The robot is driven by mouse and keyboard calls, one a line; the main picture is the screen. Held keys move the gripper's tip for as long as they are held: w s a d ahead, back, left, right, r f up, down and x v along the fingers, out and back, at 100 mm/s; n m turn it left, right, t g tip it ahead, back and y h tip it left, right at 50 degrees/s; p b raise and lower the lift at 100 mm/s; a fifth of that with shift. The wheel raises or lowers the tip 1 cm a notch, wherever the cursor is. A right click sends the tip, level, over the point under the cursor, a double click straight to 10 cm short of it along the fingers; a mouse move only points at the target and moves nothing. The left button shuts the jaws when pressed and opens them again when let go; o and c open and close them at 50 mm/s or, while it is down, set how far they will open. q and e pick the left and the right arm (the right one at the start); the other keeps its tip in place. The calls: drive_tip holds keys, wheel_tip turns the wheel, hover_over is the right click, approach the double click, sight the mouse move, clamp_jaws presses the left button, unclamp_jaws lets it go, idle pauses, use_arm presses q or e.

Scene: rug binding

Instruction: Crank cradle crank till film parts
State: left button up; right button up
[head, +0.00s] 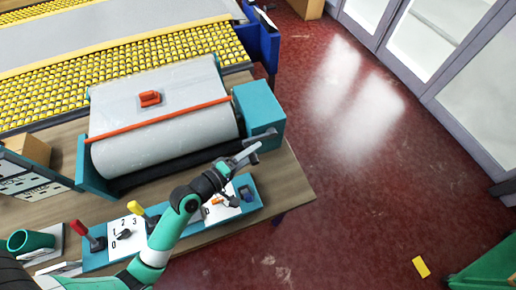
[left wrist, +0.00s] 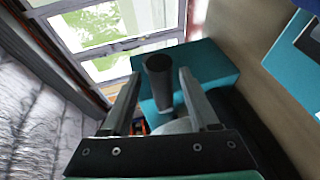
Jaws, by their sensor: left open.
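The film roll (head: 165,140) lies in a cradle with teal end blocks, its grey sheet (head: 120,95) running back over the top. The cradle's right end block (head: 260,105) also shows in the left wrist view (left wrist: 210,68). The crank's dark round grip (left wrist: 158,68) stands between my left gripper's fingers, with a gap visible on each side. My left gripper (head: 252,152) is open beside that end block; the crank is mostly hard to make out in the head view. My right gripper is not in view.
An orange bar (head: 160,119) and an orange-red tool (head: 150,98) lie on the sheet. Below the roll, a teal control panel (head: 97,260) carries a red lever (head: 82,230), a yellow lever (head: 137,209) and a numbered dial (head: 124,235). Open red floor (head: 350,190) lies right.

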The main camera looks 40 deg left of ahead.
use_arm(q)
drive_tip(key=x, duration=0.3)
drive_tip(key=shift+c, duration=0.3)
clamp_jaws()
drive_tip(key=shift+r, duration=0.1)
idle(1.1)
